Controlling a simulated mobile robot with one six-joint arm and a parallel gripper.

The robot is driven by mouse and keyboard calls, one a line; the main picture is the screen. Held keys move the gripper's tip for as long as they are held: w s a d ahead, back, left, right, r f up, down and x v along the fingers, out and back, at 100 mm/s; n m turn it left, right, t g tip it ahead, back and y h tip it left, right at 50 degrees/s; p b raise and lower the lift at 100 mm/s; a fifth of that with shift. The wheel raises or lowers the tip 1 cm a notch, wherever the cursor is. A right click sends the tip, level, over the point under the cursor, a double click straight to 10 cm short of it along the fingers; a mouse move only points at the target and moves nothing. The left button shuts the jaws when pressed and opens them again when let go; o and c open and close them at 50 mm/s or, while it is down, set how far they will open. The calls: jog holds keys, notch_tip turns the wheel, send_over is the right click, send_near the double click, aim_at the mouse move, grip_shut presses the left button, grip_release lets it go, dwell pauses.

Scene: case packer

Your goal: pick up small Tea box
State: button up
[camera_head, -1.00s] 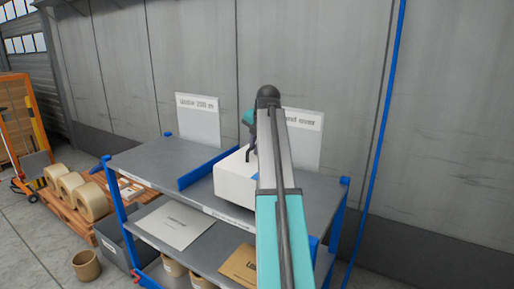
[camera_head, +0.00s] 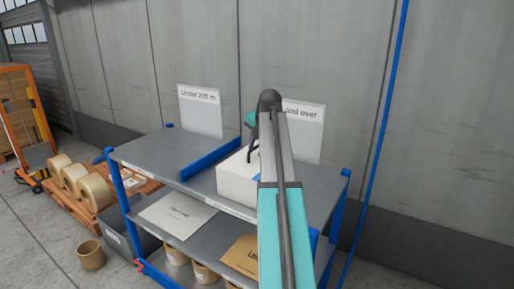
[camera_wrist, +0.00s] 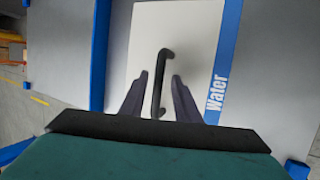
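No box labelled Tea can be made out. A white box (camera_wrist: 192,35) with a blue "Water" strip and a black handle (camera_wrist: 159,80) fills the middle of the wrist view. It also shows on the upper shelf in the head view (camera_head: 236,182), partly hidden behind my arm. My gripper (camera_wrist: 160,75) is open, with one dark finger on each side of the handle and gaps between. In the head view my gripper (camera_head: 252,148) is low over the box's top.
The box stands on a blue-framed shelf rack (camera_head: 160,150), right of a blue divider (camera_head: 205,166). Two sign boards stand behind, "Under 220 m" (camera_head: 200,115) and one ending "and over" (camera_head: 308,140). A flat white package (camera_head: 178,215) and a brown package (camera_head: 240,257) lie on the lower shelf.

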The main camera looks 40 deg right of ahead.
jog(key=shift+r, duration=0.15)
jog(key=b+v, duration=0.2)
jog(key=v, duration=0.9)
jog(key=shift+s+r+b, duration=0.25)
jog(key=shift+r+b, duration=0.05)
dwell(0.4)
